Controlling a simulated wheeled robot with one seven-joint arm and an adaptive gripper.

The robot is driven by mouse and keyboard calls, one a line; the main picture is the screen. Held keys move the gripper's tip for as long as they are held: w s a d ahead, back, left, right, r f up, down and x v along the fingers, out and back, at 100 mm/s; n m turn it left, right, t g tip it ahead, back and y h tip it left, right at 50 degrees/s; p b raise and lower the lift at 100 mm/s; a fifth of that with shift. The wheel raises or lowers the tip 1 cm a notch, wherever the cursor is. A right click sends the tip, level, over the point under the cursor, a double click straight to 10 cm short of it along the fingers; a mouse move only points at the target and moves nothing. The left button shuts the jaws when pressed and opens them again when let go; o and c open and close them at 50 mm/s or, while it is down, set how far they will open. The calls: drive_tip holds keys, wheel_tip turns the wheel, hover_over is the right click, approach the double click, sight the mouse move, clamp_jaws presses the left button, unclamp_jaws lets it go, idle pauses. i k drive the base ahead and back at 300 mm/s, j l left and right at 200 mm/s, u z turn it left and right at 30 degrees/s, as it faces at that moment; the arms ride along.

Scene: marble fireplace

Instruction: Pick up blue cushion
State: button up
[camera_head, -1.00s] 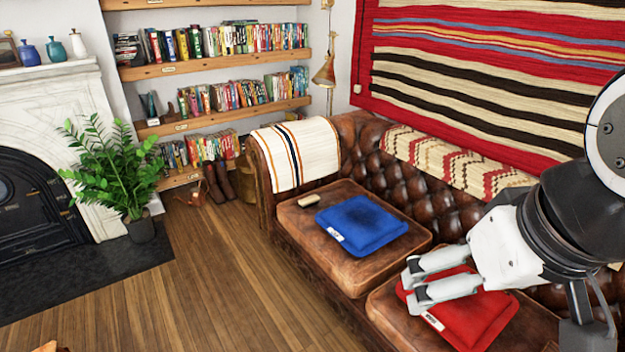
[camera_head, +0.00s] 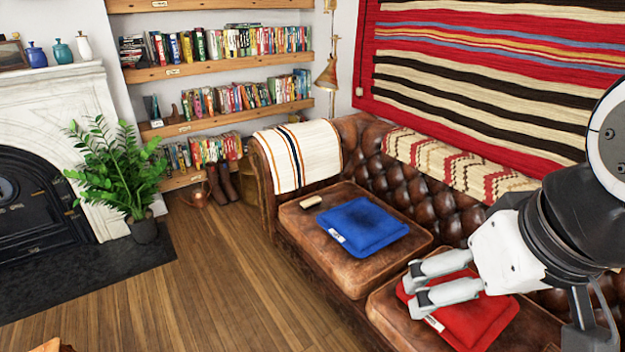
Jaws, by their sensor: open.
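The blue cushion (camera_head: 362,226) lies flat on the far seat of the brown leather sofa (camera_head: 318,262), with a white tag at its left corner. My gripper (camera_head: 413,289) is at the right, above the red cushion (camera_head: 474,321) on the nearer seat. Its two fingers are apart and point left, with nothing between them. It is to the right of and nearer than the blue cushion, clear of it. The gripper and arm hide part of the red cushion.
A small tan object (camera_head: 311,202) lies beside the blue cushion. A striped throw (camera_head: 303,156) covers the sofa arm. A potted plant (camera_head: 118,172) stands by the fireplace (camera_head: 40,160). Bookshelves (camera_head: 215,67) are at the back. The wooden floor (camera_head: 225,275) before the sofa is mostly clear.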

sight(362, 227)
drive_tip(key=z, duration=0.6)
drive_tip(key=k+l+u, duration=0.1)
drive_tip(key=k+l, duration=0.15)
drive_tip(key=k, duration=0.15)
drive_tip(key=i+j+z, duration=0.1)
drive_tip(key=i+j, duration=0.15)
drive_tip(key=i+j+z, duration=0.1)
drive_tip(key=i+j, duration=0.15)
drive_tip(key=j, duration=0.15)
drive_tip(key=i+j+z, duration=0.1)
drive_tip(key=j, duration=0.25)
drive_tip(key=i+j+z, duration=0.1)
drive_tip(key=i+j, duration=0.2)
drive_tip(key=i+j+z, duration=0.1)
drive_tip(key=j, duration=0.25)
drive_tip(key=i+j, duration=0.15)
drive_tip(key=j, duration=0.2)
drive_tip(key=i+j+z, duration=0.15)
drive_tip(key=j, duration=0.55)
drive_tip(key=i+z, duration=0.05)
